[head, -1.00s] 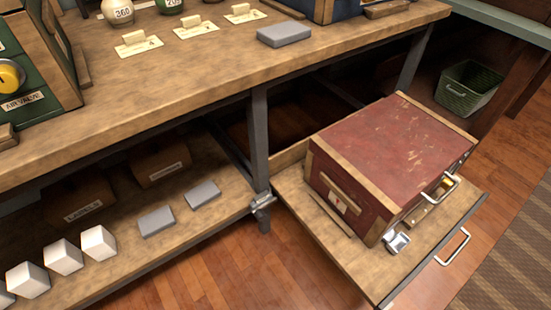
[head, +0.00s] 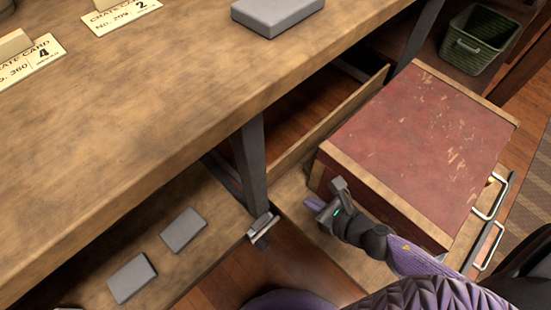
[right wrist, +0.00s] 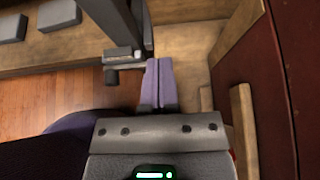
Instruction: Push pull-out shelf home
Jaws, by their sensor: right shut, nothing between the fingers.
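The pull-out shelf (head: 293,192) stands drawn out from under the wooden counter, with a raised board along its back. A red wood-trimmed crate (head: 415,140) sits on it. The shelf's metal front handle (head: 489,247) shows at the right. My right gripper (head: 312,204) is shut and empty, over the shelf's left part beside the crate's near left side. In the right wrist view its purple fingertips (right wrist: 158,85) are together, close to a metal latch (right wrist: 124,62) by the table leg. I cannot tell whether they touch anything. My left gripper is out of view.
The counter (head: 150,130) bears a grey block (head: 277,12) and cards. A metal leg (head: 250,165) stands left of the shelf, with the latch (head: 262,228) at its foot. Grey blocks (head: 183,231) lie on the lower shelf. A green basket (head: 478,42) stands at the back right.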

